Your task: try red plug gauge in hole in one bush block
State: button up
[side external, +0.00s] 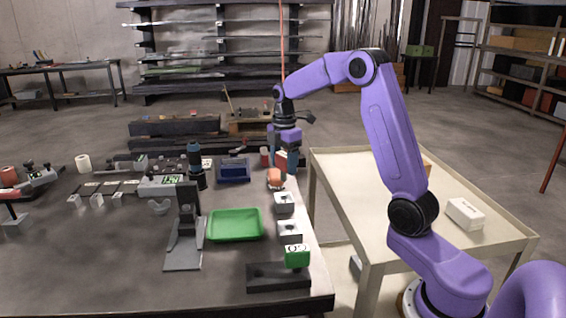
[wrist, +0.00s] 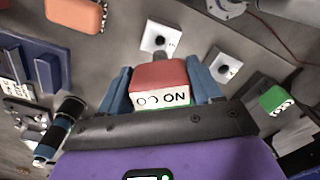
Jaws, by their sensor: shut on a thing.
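My gripper (side external: 286,163) is shut on the red plug gauge (wrist: 162,79), with a blue finger on each side of its red handle. The handle's white label reads NO GO upside down in the wrist view, and a short grey pin points away from the handle. Two pale bush blocks with dark holes stand apart: one (side external: 284,202) is farther from the camera, the other (side external: 290,231) nearer. In the wrist view they show beyond the gauge, one (wrist: 160,37) just past the pin and one (wrist: 222,67) to the right. The held gauge is apart from both holes.
A green gauge (side external: 297,257) stands in a black holder (side external: 278,278) at the near table edge. An orange piece (side external: 275,179) lies close to my gripper. A green tray (side external: 235,224), a dark blue tray (side external: 233,171) and a grey stand (side external: 184,242) are to the left.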

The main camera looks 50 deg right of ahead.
aim_at(284, 180)
jog(key=shift+f, duration=2.4)
jog(key=shift+f, duration=0.65)
jog(key=shift+r, duration=0.8)
jog(key=shift+f, duration=0.75)
jog(key=shift+r, duration=0.75)
jog(key=shift+f, duration=0.85)
jog(key=shift+r, duration=0.1)
jog(key=shift+r, duration=2)
